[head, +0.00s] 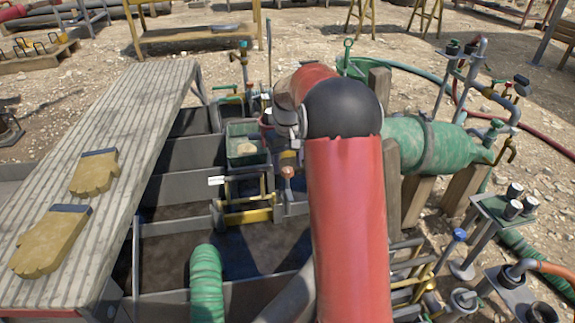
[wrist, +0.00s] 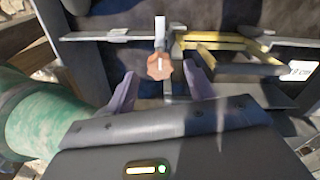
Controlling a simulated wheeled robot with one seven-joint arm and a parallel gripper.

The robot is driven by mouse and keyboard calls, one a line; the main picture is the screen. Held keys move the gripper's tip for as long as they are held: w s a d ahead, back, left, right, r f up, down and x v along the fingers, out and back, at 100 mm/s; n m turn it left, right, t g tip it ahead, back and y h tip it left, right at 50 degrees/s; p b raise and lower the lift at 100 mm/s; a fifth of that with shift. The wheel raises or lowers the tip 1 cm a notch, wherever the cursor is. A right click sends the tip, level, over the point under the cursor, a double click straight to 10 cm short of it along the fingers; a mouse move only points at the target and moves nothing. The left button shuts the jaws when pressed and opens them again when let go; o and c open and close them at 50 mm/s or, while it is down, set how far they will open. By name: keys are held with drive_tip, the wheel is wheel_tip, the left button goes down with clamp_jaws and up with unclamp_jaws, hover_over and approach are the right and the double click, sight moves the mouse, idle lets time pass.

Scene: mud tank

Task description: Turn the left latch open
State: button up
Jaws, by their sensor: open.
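A latch with a copper-brown knob (wrist: 160,66) and a pale upright handle shows in the wrist view, mounted on a grey bar of the tank. My gripper (wrist: 161,86) is open, with one finger on each side below the knob. The knob lies just ahead of the gap between the fingertips, and I cannot tell whether they touch it. In the head view the copper-brown knob (head: 288,172) shows beside my red arm, which hides much of the area and most of my gripper. A yellow frame (wrist: 215,42) lies right of the latch in the wrist view.
A green pipe (head: 415,145) runs right of my arm, also at the wrist view's left. A green box (head: 245,145) stands on the tank. A green hose (head: 206,280) is in front. A ribbed walkway (head: 110,170) with two gloves lies left.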

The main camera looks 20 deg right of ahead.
wheel_tip(320, 180, up, 6)
drive_tip(key=shift+r, duration=0.15)
idle(0.5)
drive_tip(key=s+a+r+t, duration=0.2)
drive_tip(key=s+a+r, duration=0.25)
drive_tip(key=s, duration=0.35)
drive_tip(key=s+a+r+t, duration=0.1)
drive_tip(key=s+a+r, duration=0.35)
drive_tip(key=s, duration=0.35)
drive_tip(key=s+a+f+t, duration=0.1)
drive_tip(key=s, duration=0.6)
drive_tip(key=s+a+f+t, duration=0.1)
drive_tip(key=s+a+f, duration=0.1)
drive_tip(key=s, duration=0.6)
drive_tip(key=shift+f+t, duration=0.2)
drive_tip(key=shift+t, duration=0.1)
